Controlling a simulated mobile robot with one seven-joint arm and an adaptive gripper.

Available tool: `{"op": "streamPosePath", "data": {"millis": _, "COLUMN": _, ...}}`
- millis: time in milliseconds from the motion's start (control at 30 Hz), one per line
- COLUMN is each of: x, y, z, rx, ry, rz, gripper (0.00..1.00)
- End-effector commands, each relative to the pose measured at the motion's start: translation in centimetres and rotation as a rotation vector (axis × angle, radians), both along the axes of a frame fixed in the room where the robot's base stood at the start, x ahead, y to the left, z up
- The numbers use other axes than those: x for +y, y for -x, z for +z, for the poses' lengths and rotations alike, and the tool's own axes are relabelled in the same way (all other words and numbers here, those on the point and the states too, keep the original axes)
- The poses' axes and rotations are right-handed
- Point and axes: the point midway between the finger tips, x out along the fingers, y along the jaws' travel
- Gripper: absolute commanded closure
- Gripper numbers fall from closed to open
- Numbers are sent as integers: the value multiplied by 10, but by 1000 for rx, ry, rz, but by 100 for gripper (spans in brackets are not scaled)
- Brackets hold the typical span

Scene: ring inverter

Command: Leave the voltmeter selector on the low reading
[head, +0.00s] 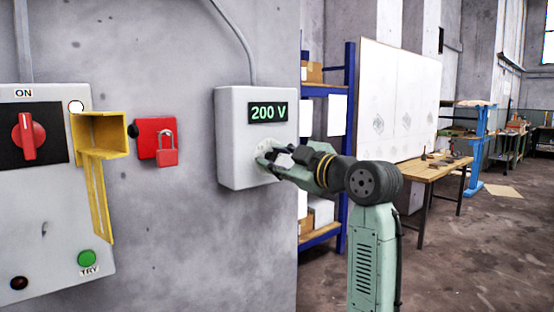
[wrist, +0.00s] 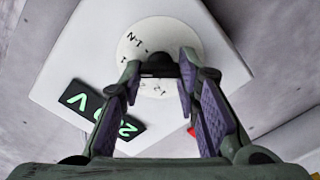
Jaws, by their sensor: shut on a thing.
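The voltmeter is a pale grey box (head: 230,140) on the wall, and its green display (head: 268,112) reads 200 V. The box is also in the wrist view (wrist: 85,50), rotated, with the display (wrist: 98,108) at lower left. Its selector has a white round dial (wrist: 158,35) with black marks, only partly readable, and a black knob (wrist: 158,66). My gripper (head: 271,157) is at the selector below the display. In the wrist view, its purple-padded fingers stand on both sides of the knob and are shut on it. The fingers hide part of the dial.
At left are a panel with a red ON switch (head: 29,136), a yellow bracket (head: 98,150), a red padlock (head: 167,150) and a green TRY button (head: 87,258). Blue shelving (head: 348,110) and a wooden workbench (head: 440,168) stand at right, with open floor.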

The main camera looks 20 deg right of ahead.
Motion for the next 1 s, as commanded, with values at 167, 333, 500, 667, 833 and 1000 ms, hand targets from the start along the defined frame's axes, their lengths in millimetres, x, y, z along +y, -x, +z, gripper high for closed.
{"op": "streamPosePath", "data": {"millis": 167, "x": 0, "y": 0, "z": 0, "rx": 1, "ry": 0, "rz": 1, "gripper": 64}}
{"op": "streamPosePath", "data": {"millis": 333, "x": 0, "y": 0, "z": 0, "rx": 0, "ry": -1, "rz": 0, "gripper": 52}}
{"op": "streamPosePath", "data": {"millis": 500, "x": 0, "y": 0, "z": 0, "rx": 0, "ry": -1, "rz": 0, "gripper": 50}}
{"op": "streamPosePath", "data": {"millis": 667, "x": 0, "y": 1, "z": 0, "rx": 0, "ry": -1, "rz": 0, "gripper": 50}}
{"op": "streamPosePath", "data": {"millis": 833, "x": -6, "y": 15, "z": 0, "rx": -2, "ry": 0, "rz": -2, "gripper": 50}}
{"op": "streamPosePath", "data": {"millis": 1000, "x": -19, "y": 48, "z": 0, "rx": -2, "ry": 0, "rz": -4, "gripper": 50}}
